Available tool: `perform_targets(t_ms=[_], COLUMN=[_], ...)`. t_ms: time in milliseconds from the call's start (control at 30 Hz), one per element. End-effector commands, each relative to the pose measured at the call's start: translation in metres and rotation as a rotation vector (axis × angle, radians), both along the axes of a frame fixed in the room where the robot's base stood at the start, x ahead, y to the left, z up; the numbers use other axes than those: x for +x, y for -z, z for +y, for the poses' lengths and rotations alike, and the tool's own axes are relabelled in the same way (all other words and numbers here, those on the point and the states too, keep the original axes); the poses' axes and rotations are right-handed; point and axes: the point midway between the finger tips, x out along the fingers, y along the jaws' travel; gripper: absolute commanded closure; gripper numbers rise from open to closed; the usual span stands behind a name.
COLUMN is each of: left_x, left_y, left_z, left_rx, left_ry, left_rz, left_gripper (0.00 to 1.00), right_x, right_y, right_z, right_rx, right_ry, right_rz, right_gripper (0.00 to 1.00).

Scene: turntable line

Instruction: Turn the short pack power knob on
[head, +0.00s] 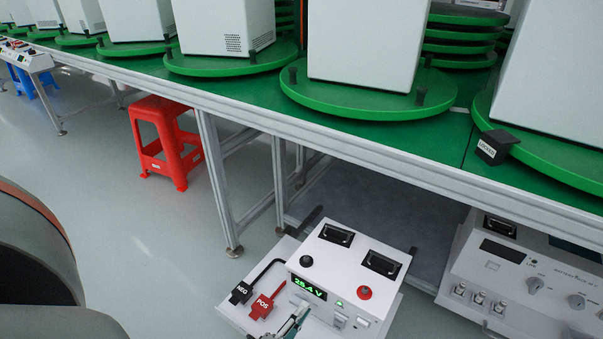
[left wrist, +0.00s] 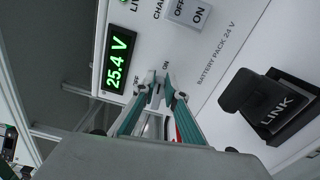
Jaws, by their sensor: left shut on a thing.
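The short pack (head: 335,265) is a white unit low in front of the table, its green display (head: 308,287) reading 25.4 V. The display (left wrist: 118,60) also shows in the left wrist view, beside the printed "BATTERY PACK 24 V". My left gripper (head: 299,314) is at the pack's front panel, partly cut off by the lower edge. In the left wrist view its teal fingers (left wrist: 160,88) are closed on the small power knob (left wrist: 156,96). An ON mark is just beyond the fingertips. The fingers largely hide the knob, so I cannot tell its pointing direction. My right gripper is out of view.
Black NEG (head: 241,293) and red POS (head: 262,306) plugs sit left of the panel. An OFF/ON switch (left wrist: 189,12) and black LINK plug (left wrist: 262,105) are nearby. Another pack (head: 520,280) stands right. The green-topped table (head: 250,95) overhangs; a red stool (head: 165,140) stands left.

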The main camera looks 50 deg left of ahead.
Motion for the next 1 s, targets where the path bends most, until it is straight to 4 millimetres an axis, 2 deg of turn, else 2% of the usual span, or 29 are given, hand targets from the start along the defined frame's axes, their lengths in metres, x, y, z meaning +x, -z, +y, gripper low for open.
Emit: perform_targets(t_ms=[333,867,900,933,1000], left_x=[-0.0006,-0.0005,-0.0005,-0.0005,-0.0004], left_y=[0.0041,0.0047,0.0046,0.0046,0.0045], left_z=[-0.0007,-0.0006,-0.0006,-0.0006,-0.0005], left_rx=[0.124,0.142,0.142,0.142,0.142], left_ry=[0.0,0.001,0.001,0.001,0.001], left_rz=[0.031,0.036,0.036,0.036,0.035], left_gripper=[1.0,1.0,0.78,0.72,0.72], right_x=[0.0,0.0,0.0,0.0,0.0], right_y=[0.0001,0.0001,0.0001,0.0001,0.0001], right_z=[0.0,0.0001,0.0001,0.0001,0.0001], right_rx=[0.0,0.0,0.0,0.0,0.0], right_ry=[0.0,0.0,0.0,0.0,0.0], right_rz=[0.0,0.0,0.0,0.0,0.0], right_gripper=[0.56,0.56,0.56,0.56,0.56])
